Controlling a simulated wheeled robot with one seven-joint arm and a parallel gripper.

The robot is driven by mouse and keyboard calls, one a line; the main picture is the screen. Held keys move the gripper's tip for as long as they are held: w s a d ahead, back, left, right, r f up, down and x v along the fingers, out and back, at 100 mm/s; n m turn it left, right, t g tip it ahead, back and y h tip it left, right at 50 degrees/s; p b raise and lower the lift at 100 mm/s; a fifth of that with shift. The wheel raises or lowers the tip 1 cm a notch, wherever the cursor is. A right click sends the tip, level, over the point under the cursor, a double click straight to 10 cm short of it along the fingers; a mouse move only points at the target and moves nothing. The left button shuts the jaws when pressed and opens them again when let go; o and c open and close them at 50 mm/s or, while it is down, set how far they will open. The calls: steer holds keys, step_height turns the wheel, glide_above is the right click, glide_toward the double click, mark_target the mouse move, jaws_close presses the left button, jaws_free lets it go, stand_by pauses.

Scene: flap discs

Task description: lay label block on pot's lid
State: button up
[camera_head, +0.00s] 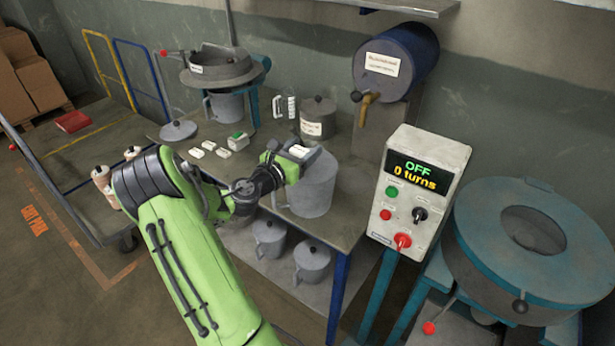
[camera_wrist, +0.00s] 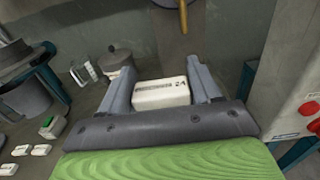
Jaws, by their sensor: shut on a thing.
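My gripper (camera_head: 298,152) is shut on a white label block (camera_wrist: 161,93). The block has dark print ending in "2A" and lies flat between the two fingers. In the head view the block (camera_head: 300,151) is held above a large grey pot (camera_head: 318,188), whose top is partly hidden by my gripper. A lidded pot (camera_head: 316,126) with a white label stands behind it, its grey knobbed lid (camera_head: 319,105) on top. This pot also shows beyond the left finger in the wrist view (camera_wrist: 117,62). A loose grey lid (camera_head: 178,130) lies at the table's left.
A blue barrel (camera_head: 397,63) with a tap is behind; a control box (camera_head: 418,190) stands right.

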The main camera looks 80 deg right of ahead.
step_height(320, 180, down, 7)
steer(key=shift+r+b, duration=0.1)
steer(key=shift+b, duration=0.95)
steer(key=shift+r, duration=0.1)
steer(key=o, duration=1)
steer(key=shift+w+a, duration=0.25)
steer(key=shift+a, duration=0.05)
steer(key=v, duration=1.1)
steer(key=shift+a, duration=0.15)
